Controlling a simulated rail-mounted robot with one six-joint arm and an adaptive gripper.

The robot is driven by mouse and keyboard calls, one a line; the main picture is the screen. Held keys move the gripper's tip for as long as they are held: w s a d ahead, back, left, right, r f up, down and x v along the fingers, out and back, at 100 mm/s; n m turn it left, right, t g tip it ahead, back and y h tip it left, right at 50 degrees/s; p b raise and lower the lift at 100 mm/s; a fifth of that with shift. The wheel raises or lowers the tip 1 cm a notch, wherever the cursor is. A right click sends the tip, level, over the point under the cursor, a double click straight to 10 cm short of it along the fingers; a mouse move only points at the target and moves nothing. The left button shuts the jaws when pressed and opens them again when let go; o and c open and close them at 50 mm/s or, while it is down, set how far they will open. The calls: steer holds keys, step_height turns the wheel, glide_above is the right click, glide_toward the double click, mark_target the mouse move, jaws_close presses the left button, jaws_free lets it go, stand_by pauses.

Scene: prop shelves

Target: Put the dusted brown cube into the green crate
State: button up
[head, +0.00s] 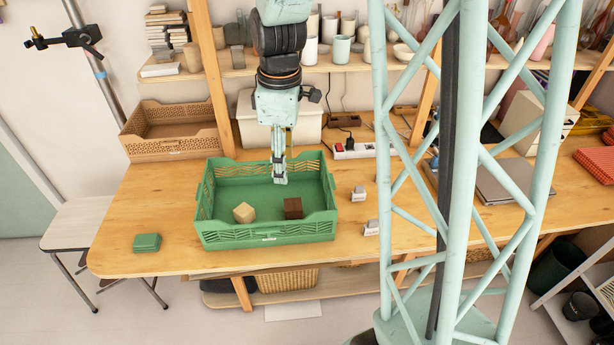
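The green crate (265,238) stands on the wooden table, open at the top. A dark brown cube (293,208) lies on its floor, right of the middle. A lighter tan cube (244,212) lies to its left, with a gap between them. I cannot tell at this size which cube has a dusted surface. My gripper (281,181) points down into the crate, behind and slightly left of the dark brown cube. It appears apart from both cubes, and nothing shows in it. Its fingers look narrow from this side, so their opening is unclear.
A small green box (147,243) lies left of the crate. A tan crate (172,145) stands behind left. Small grey-white blocks (358,194) and a power strip (365,151) lie to the right and behind. A shelf with cups and books runs above the table's back.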

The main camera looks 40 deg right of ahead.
steer(key=s+a+r+m+t, duration=0.1)
steer(key=s+a+r+m, duration=0.1)
steer(key=s+a+r, duration=0.35)
steer(key=s+a+r+m+t, duration=0.1)
steer(key=s+a+r+m, duration=0.15)
steer(key=s+r, duration=0.55)
steer(key=s+a+r+m, duration=0.2)
steer(key=s+r, duration=0.2)
steer(key=s, duration=0.3)
steer(key=s+a+r+m+t, duration=0.1)
steer(key=s+a+r+m, duration=0.1)
steer(key=s, duration=0.5)
step_height(320, 180, up, 2)
steer(key=shift+a+r+m, duration=0.15)
steer(key=shift+r+m, duration=0.1)
steer(key=shift+m, duration=0.4)
